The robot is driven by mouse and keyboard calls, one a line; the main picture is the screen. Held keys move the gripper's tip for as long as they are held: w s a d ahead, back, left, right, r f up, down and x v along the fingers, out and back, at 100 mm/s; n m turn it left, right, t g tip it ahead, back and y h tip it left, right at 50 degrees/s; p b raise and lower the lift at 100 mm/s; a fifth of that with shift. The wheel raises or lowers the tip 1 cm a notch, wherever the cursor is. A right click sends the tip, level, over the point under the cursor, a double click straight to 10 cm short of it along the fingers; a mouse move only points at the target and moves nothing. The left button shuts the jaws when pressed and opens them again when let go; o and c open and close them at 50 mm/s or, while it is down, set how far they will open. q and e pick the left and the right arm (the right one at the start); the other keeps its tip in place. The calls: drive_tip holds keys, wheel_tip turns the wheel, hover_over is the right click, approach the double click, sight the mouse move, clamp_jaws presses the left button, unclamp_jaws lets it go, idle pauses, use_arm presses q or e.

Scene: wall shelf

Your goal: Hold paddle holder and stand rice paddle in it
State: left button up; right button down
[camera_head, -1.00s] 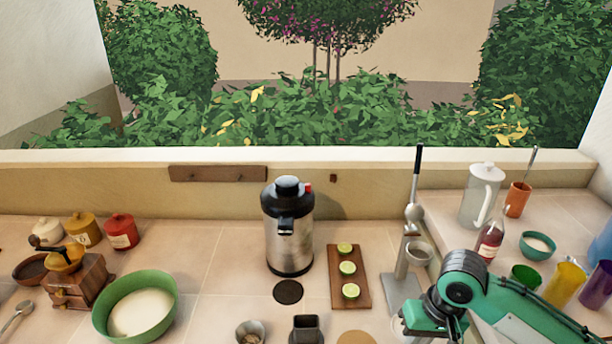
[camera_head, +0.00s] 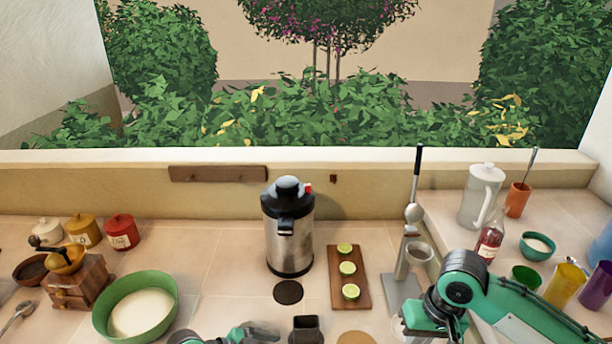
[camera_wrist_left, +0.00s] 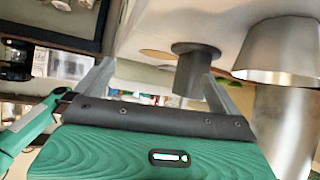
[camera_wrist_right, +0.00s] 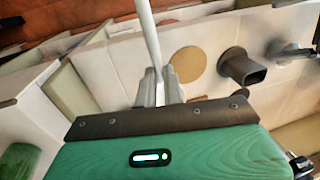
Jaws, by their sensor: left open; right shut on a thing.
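The paddle holder (camera_head: 306,326), a dark grey square-mouthed cup on a wider base, stands on the counter at the front middle. It also shows in the left wrist view (camera_wrist_left: 194,70) and right wrist view (camera_wrist_right: 243,70). My left gripper (camera_head: 250,335) is open and empty just left of the holder, which shows beyond its fingertips in the left wrist view (camera_wrist_left: 158,78). My right gripper (camera_wrist_right: 163,88) is shut on a thin white shaft, seemingly the rice paddle (camera_wrist_right: 150,35), away from the holder. Its ends are out of view.
A round tan disc (camera_head: 357,338) lies right of the holder. A steel urn (camera_head: 289,235), a lime board (camera_head: 349,280) and a lever press (camera_head: 405,280) stand behind. A green bowl (camera_head: 135,308) stands to the left. A steel vessel (camera_wrist_left: 285,50) is close in the left wrist view.

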sight(295, 335)
use_arm(q)
drive_tip(key=shift+t+h, duration=0.3)
drive_tip(key=shift+h, duration=0.1)
drive_tip(key=w+a, duration=0.1)
drive_tip(key=w, duration=0.1)
drive_tip(key=w+r, duration=0.1)
drive_tip(key=w+a, duration=0.1)
drive_tip(key=w, duration=0.1)
drive_tip(key=shift+w+a+r, duration=0.3)
drive_tip(key=shift+r, duration=0.1)
drive_tip(key=shift+w+d, duration=0.1)
drive_tip(key=shift+w, duration=0.05)
drive_tip(key=x, duration=0.5)
drive_tip(key=shift+d, duration=0.15)
use_arm(e)
drive_tip(key=shift+r, duration=0.2)
use_arm(q)
drive_tip(key=b+x, duration=0.1)
drive_tip(key=x, duration=0.1)
drive_tip(key=shift+d+f, duration=0.15)
drive_tip(key=shift+f, duration=0.2)
use_arm(e)
drive_tip(key=shift+f, duration=0.75)
use_arm(q)
drive_tip(key=shift+b+x, duration=0.55)
drive_tip(key=shift+x, duration=0.35)
use_arm(e)
drive_tip(key=shift+f, duration=0.45)
